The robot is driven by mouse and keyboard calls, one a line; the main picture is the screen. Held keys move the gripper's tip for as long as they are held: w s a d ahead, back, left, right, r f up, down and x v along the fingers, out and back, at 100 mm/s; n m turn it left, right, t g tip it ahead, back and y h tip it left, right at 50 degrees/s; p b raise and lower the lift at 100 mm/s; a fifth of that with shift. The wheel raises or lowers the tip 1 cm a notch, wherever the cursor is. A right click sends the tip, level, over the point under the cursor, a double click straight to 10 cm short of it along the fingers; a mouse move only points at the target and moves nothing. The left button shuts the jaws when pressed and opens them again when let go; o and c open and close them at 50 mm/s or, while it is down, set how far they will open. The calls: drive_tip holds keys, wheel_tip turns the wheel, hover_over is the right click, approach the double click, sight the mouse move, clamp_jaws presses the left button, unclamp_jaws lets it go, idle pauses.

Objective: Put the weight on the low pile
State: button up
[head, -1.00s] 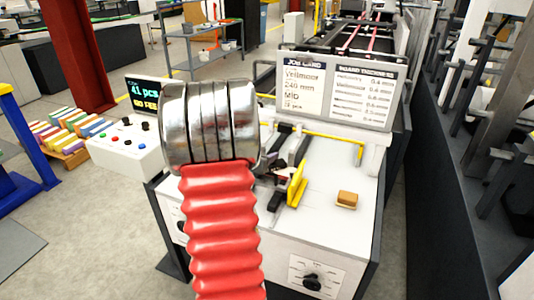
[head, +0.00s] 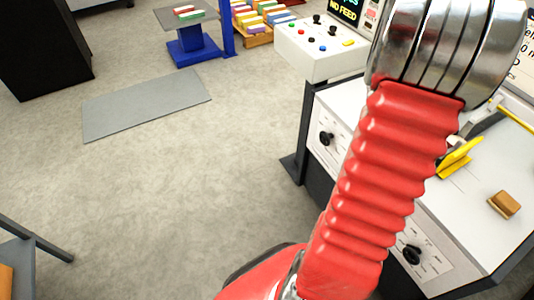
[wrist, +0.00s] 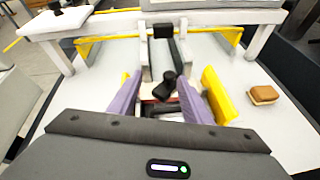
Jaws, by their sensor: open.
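In the wrist view my gripper (wrist: 158,80) is open above the white machine top, with its two purple-grey fingers apart. A dark knobbed piece (wrist: 166,87), possibly the weight, shows between the fingers; I see no finger touching it, and its lower part is partly hidden. Whether a pile lies beneath it I cannot tell. In the head view my red arm covers much of the machine, and the gripper itself does not show. I cannot make out the low pile for certain in either view.
A yellow guide (wrist: 218,95) stands right of the fingers, and a tan block (wrist: 264,95) lies farther right. A control box (head: 318,48) stands at the machine's left. Coloured packs (head: 262,18) and a blue stand (head: 195,45) are farther back. The floor at left is mostly clear.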

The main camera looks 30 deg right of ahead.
drive_tip(key=w+a+r+m+t+y, duration=0.1)
drive_tip(key=w+a+r+m, duration=0.15)
drive_tip(key=a, duration=0.65)
drive_tip(key=w+a+r+m+t+y, duration=0.15)
drive_tip(key=w+a+m, duration=0.25)
drive_tip(key=a, duration=0.4)
drive_tip(key=w+a+r+m+t+y, duration=0.1)
drive_tip(key=w+a+r+m, duration=0.15)
drive_tip(key=a, duration=0.65)
drive_tip(key=s+a+m+t+y, duration=0.1)
drive_tip(key=a+m+t+y, duration=0.3)
drive_tip(key=a, duration=3.1)
drive_tip(key=m+y, duration=0.1)
drive_tip(key=y, duration=0.4)
drive_tip(key=shift+f+y, duration=0.2)
drive_tip(key=shift+y, duration=0.15)
drive_tip(key=shift+s+d+t, duration=0.1)
drive_tip(key=shift+t, duration=0.15)
